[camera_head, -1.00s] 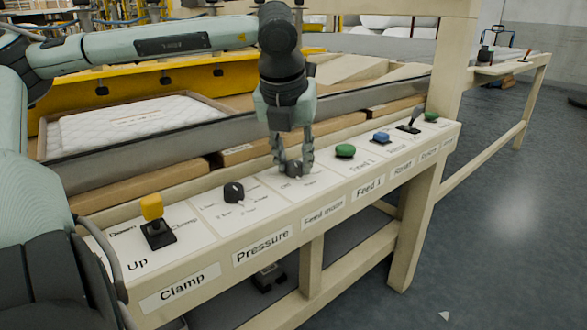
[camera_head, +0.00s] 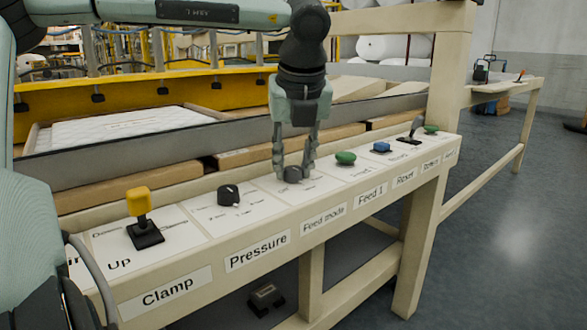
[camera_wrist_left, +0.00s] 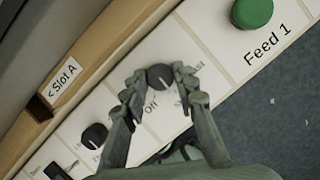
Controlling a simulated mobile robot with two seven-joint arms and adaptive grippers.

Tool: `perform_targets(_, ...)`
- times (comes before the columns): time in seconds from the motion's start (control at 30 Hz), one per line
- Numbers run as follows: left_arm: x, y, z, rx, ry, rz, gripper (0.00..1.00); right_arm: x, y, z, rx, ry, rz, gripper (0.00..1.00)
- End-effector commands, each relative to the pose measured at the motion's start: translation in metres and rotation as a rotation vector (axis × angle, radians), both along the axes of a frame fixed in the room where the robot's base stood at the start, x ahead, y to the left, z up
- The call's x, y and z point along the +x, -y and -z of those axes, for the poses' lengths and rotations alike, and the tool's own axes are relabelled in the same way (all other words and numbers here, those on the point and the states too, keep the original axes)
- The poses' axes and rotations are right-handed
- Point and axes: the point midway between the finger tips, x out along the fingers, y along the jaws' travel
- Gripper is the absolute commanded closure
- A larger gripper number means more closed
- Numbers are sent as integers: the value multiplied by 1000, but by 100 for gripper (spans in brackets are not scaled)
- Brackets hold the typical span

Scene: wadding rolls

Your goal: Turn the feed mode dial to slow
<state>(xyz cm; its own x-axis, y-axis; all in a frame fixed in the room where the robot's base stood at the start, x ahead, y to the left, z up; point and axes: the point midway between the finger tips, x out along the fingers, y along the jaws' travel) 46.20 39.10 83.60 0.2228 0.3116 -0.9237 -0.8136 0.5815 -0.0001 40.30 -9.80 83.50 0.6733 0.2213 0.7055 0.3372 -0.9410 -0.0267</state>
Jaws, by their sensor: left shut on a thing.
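The feed mode dial (camera_head: 292,174) is a small dark knob on the white panel above the "Feed mode" label (camera_head: 323,216). My left gripper (camera_head: 294,172) points down over it and is shut on it, one finger on each side. In the left wrist view the dial (camera_wrist_left: 160,77) sits between the fingertips (camera_wrist_left: 164,86), with a pale pointer line on its top. Printed words lie around it; "Off" is readable, and the others are partly covered by the fingers. My right gripper is not in view.
Left of the dial are the black pressure dial (camera_head: 229,194) and the yellow clamp lever (camera_head: 140,207). To the right are the green Feed 1 button (camera_head: 345,158), the blue reset button (camera_head: 381,147) and a black lever (camera_head: 413,131). A wooden post (camera_head: 449,75) rises behind the panel's right end.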

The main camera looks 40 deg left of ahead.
Motion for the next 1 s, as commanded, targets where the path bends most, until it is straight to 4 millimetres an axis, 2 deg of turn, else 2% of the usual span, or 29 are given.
perform_targets(0.47, 0, -1, -1, 2, 2, -14, 100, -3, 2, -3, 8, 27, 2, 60)
perform_targets(0.5, 0, -1, -1, 2, 2, -14, 68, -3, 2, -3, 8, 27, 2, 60)
perform_targets(0.63, 0, -1, -1, 2, 1, -13, 52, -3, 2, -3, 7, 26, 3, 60)
perform_targets(1.0, 0, 1, -5, 1, 2, -12, 51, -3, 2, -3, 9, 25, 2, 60)
